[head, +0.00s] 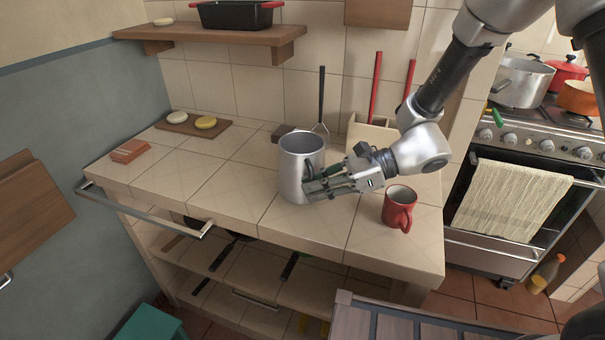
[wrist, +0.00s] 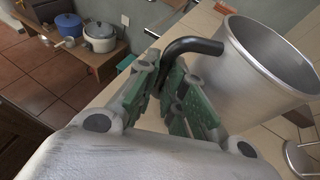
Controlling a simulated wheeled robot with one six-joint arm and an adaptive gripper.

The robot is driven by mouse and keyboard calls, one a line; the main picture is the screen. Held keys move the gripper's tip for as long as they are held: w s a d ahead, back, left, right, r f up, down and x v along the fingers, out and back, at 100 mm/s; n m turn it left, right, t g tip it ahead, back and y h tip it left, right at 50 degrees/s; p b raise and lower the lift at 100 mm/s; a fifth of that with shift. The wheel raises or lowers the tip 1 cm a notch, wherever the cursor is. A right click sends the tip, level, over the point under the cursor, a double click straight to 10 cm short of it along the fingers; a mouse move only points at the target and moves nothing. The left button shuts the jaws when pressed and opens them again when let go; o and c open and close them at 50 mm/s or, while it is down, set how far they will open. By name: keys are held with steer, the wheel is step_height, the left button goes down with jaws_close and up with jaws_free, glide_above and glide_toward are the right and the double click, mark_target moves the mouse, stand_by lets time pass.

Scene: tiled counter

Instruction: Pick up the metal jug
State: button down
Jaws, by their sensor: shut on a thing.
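The metal jug (head: 295,165) is a grey open-topped cylinder standing upright on the tiled counter in the head view. In the wrist view the jug (wrist: 250,75) fills the upper right, and its dark curved handle (wrist: 190,46) arches down between my fingers. My gripper (head: 312,186) reaches in from the right at the jug's side, low on its body in the head view. In the wrist view my gripper (wrist: 172,88) has its green-padded fingers closed around the handle. The lower part of the handle is hidden by the fingers.
A red mug (head: 398,207) stands on the counter right of the jug, below my arm. A utensil holder (head: 370,135) stands behind. A wooden board with soaps (head: 188,124) and a brown box (head: 130,150) lie left. A rail (head: 150,213) runs along the counter's left front. The counter's left-middle is clear.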

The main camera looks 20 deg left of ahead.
step_height(320, 180, up, 10)
steer(key=c, duration=2)
jaws_free()
steer(key=shift+c, duration=0.2)
jaws_close()
